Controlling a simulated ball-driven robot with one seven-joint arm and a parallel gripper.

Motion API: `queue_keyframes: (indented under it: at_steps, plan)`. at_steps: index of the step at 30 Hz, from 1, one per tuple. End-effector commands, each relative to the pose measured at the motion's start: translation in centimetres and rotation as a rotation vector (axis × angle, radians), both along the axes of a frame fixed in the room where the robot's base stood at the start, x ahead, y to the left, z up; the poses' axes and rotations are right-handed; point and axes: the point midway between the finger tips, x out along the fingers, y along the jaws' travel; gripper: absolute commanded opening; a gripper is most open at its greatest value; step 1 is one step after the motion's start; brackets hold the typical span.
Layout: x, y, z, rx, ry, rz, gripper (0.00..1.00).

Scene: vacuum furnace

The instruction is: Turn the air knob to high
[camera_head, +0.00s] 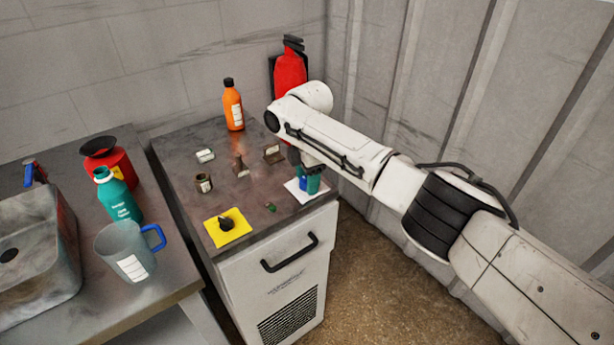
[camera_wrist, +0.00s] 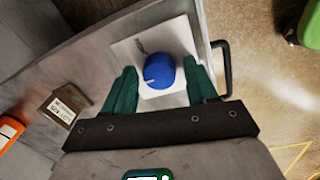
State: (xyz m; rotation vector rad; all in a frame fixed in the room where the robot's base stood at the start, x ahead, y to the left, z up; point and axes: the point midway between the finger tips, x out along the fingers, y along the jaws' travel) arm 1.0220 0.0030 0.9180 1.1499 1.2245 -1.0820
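A blue round knob (camera_wrist: 164,71) with a white pointer line sits on a white plate (camera_wrist: 125,50) in the wrist view; the line points left and slightly down. A dark mark shows on the plate above the knob's left side. My gripper (camera_wrist: 160,66) is open, its green fingers on either side of the knob, with a visible gap at the left; contact at the right is unclear. In the head view, the white plate (camera_head: 294,188) lies at the cabinet's right edge, and my gripper (camera_head: 308,184) partly hides the blue knob. No label names either knob as air.
A yellow plate (camera_head: 240,234) with a black knob (camera_head: 226,224) lies at the cabinet top's front left. Small blocks (camera_head: 205,156) and an orange bottle (camera_head: 233,106) stand behind. A red extinguisher (camera_head: 290,70) hangs on the wall. A black handle (camera_head: 288,262) juts from the cabinet front.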

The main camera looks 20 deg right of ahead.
Motion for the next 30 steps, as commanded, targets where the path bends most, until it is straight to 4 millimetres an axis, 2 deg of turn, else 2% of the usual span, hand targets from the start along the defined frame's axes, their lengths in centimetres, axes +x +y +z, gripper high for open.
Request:
queue_keyframes:
  at_steps: [1, 15, 23, 30]
  plan:
    - [0.00, 0.01, 0.01, 0.000, 0.000, 0.000, 0.52]
    - [0.01, 0.01, 0.04, 0.000, 0.000, 0.000, 0.09]
    - [-0.01, 0.08, 0.08, 0.002, 0.001, -0.030, 0.09]
    - [-0.02, 0.14, 0.14, 0.003, 0.001, -0.155, 0.09]
